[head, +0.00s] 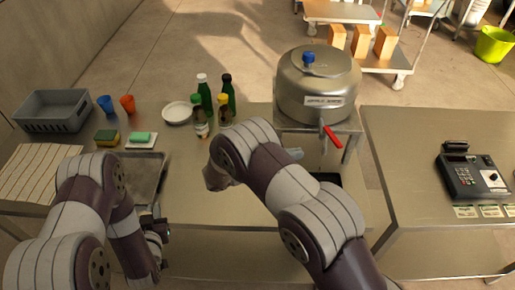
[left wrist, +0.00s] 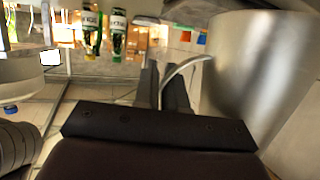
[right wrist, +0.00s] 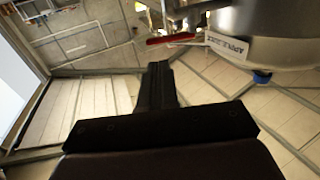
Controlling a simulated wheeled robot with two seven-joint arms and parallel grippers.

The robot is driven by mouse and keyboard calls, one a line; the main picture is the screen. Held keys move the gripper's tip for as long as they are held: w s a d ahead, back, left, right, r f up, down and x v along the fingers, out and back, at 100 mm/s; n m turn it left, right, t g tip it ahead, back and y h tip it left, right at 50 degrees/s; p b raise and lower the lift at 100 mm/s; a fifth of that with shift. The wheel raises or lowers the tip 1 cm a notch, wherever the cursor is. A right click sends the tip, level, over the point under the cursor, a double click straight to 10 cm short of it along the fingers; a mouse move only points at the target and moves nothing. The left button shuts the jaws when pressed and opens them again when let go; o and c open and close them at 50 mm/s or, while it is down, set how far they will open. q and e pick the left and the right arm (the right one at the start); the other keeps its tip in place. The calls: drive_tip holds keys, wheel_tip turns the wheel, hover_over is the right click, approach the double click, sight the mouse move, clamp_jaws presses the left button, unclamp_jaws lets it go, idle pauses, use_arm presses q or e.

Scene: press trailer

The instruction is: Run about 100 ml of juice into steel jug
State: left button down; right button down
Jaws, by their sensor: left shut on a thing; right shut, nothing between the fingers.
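The steel juice tank (head: 318,88) stands on a stand at the back right of the counter, with a red tap lever (head: 331,137) on its front. The lever (right wrist: 170,38) and the label (right wrist: 228,46) also show in the right wrist view. My right gripper (right wrist: 160,75) is shut and empty, apart from the lever in the picture; my right arm hides it in the head view. My left gripper (left wrist: 165,80) is shut on the curved handle of the steel jug (left wrist: 255,75). The jug's inside is hidden, and I cannot make out the jug in the head view.
Several bottles (head: 204,92), a plate (head: 177,112), cups (head: 127,103), a sponge (head: 107,137) and a grey crate (head: 54,111) stand on the left counter. A metal tray (head: 150,178) lies in front. A card terminal (head: 472,175) sits on the right counter.

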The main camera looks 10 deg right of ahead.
sight(333, 142)
drive_tip(key=d+p, duration=0.1)
drive_tip(key=d, duration=0.2)
drive_tip(key=w+d+p, duration=0.1)
drive_tip(key=d+p, duration=0.2)
drive_tip(key=d, duration=0.2)
drive_tip(key=shift+w+d+r, duration=0.15)
drive_tip(key=shift+d+r, duration=0.05)
drive_tip(key=shift+d, duration=0.15)
drive_tip(key=shift+d+f+p, duration=0.1)
drive_tip(key=shift+d+p, duration=0.25)
drive_tip(key=shift+w+f, duration=0.1)
